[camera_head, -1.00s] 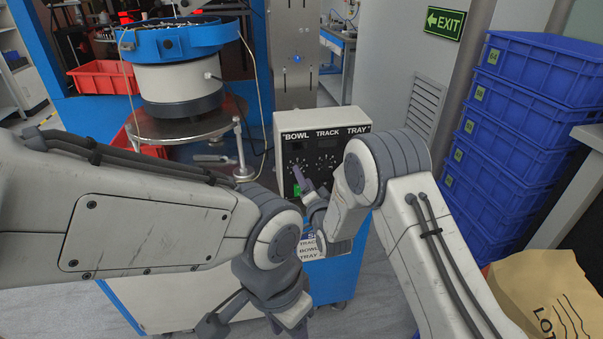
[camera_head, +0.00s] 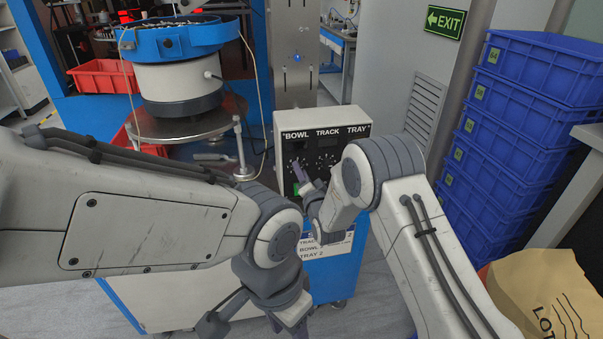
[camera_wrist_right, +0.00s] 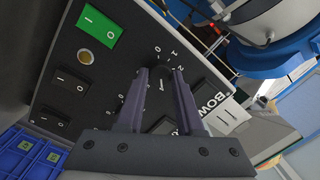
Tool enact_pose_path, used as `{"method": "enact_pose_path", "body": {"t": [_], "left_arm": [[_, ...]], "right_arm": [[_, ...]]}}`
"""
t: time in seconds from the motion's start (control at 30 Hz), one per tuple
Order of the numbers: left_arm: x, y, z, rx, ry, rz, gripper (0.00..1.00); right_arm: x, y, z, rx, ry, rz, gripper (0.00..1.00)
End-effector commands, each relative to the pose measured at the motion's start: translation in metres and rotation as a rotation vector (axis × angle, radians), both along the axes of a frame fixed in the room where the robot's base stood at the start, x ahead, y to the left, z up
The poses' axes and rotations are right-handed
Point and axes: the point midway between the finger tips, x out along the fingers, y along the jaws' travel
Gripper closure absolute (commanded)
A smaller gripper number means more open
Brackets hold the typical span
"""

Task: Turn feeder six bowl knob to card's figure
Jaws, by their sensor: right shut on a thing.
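The feeder's control box (camera_head: 283,150), labelled BOWL, TRACK and TRAY, stands in the middle of the head view. My right gripper (camera_head: 299,168) reaches its black front below the BOWL label. In the right wrist view my right gripper (camera_wrist_right: 160,72) has its two fingers shut on the bowl knob (camera_wrist_right: 160,84), which is mostly hidden between them. Numbers from 0 to 2 show on the dial beyond the fingertips.
A green switch (camera_wrist_right: 97,27) and black rocker switches (camera_wrist_right: 72,82) sit beside the knob. The blue bowl feeder (camera_head: 180,38) stands left of the box. Stacked blue crates (camera_head: 500,130) and a paper bag (camera_head: 540,290) are on the right.

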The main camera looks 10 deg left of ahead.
Motion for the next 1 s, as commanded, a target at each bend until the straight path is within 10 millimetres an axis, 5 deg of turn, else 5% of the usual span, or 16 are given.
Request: {"method": "enact_pose_path", "body": {"t": [0.37, 1.0], "left_arm": [[0.0, 0.0, -0.012, 0.0, 0.0, 0.0, 0.5], [0.0, 0.0, -0.045, 0.0, 0.0, 0.0, 0.5]], "right_arm": [[0.0, 0.0, -0.001, -0.154, -0.051, -0.001, 1.0], [-0.001, 0.001, 0.001, -0.719, -0.234, -0.002, 1.0]]}}
